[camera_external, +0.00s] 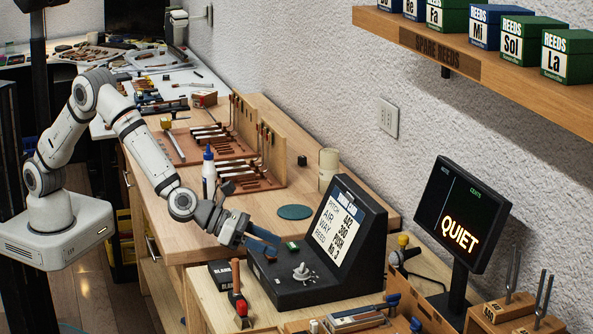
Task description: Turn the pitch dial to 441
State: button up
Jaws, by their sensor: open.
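The black console (352,262) stands on the wooden bench. I cannot tell from a label whether this knob is the pitch dial. My gripper (268,243) is open, with blue fingers, at the left edge of the deck. It is up and left of the knob, apart from it, and seems empty.
A black monitor (462,215) at right shows QUIET. A box marked BLANK (221,273) and a red-handled tool (239,302) stand left of the console. A glue bottle (208,172) is behind my wrist. Tuning forks (513,275) stand at right. A reed shelf (480,72) overhangs the upper right.

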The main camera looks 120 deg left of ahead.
aim_at(300, 267)
jog(key=shift+w+d+f+m+h, duration=0.4)
jog(key=shift+w+d+f+m, duration=0.3)
jog(key=shift+f+m, duration=0.1)
jog(key=shift+p+x, duration=1)
jog(key=shift+x, duration=2.85)
jog(key=shift+r, duration=0.1)
jog(key=c, duration=1)
jog(key=b, duration=0.3)
